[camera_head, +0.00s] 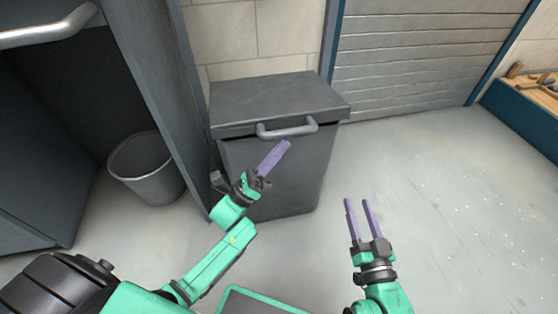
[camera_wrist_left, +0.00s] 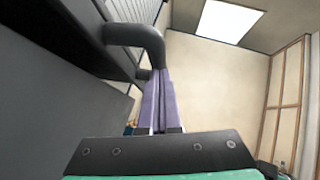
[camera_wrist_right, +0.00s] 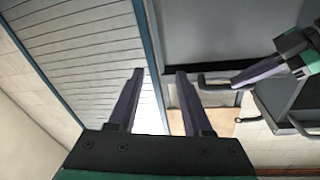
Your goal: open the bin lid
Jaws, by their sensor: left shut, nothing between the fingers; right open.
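The dark grey bin stands on the floor against the wall, its lid (camera_head: 275,98) lying shut on the body (camera_head: 290,175). A grey bar handle (camera_head: 288,129) is on the lid's front edge; it also shows large in the left wrist view (camera_wrist_left: 138,36). My left gripper (camera_head: 285,146) is shut and empty, its purple fingertips just below and in front of the handle. Whether they touch it, I cannot tell. My right gripper (camera_head: 357,203) is open and empty, in front of the bin and to its right. It also shows in the right wrist view (camera_wrist_right: 160,75).
A dark cabinet panel (camera_head: 150,80) stands close on the bin's left. A round grey waste bucket (camera_head: 148,170) sits beyond it. A slatted shutter (camera_head: 420,60) is behind on the right. The floor (camera_head: 440,180) right of the bin is clear.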

